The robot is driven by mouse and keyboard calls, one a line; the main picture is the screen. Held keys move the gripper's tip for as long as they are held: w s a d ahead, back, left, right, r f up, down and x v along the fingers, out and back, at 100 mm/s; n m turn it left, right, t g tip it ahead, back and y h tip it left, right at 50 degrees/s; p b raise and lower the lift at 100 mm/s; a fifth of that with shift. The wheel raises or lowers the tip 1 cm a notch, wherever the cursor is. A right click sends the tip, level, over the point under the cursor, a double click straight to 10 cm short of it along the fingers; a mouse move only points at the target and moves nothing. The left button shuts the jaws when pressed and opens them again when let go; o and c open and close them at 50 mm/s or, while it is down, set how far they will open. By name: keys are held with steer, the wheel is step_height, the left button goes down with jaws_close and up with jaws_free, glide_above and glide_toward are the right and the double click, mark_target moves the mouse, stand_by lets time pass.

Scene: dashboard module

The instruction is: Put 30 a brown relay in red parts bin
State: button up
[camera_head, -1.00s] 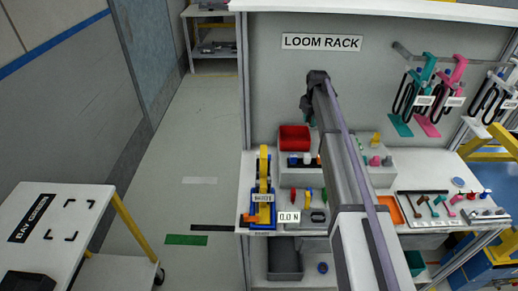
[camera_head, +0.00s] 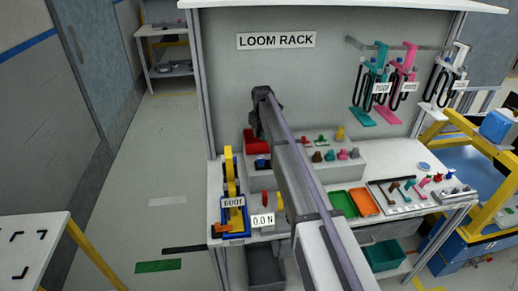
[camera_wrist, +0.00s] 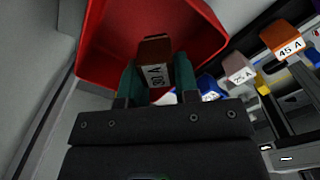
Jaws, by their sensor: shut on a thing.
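In the wrist view, a brown relay (camera_wrist: 154,50) with a white "30 A" label sits between the green fingertips of my gripper (camera_wrist: 156,68). My gripper is shut on it. The relay is over the open red parts bin (camera_wrist: 107,38), whose floor and walls show around it. I cannot tell how high it is above the bin floor. In the head view, the red bin (camera_head: 253,147) stands at the left of the grey raised shelf, partly covered by my arm. The relay cannot be made out there.
In the wrist view, a "25 A" relay (camera_wrist: 238,68), an orange "45 A" relay (camera_wrist: 286,38) and a blue part (camera_wrist: 208,87) stand right of the bin. In the head view, a green tray (camera_head: 343,204) and an orange tray (camera_head: 364,202) lie on the bench.

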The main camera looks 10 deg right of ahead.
steer(key=o, duration=1.1)
steer(key=shift+r, duration=0.1)
step_height(320, 180, up, 11)
steer(key=p, duration=1.1)
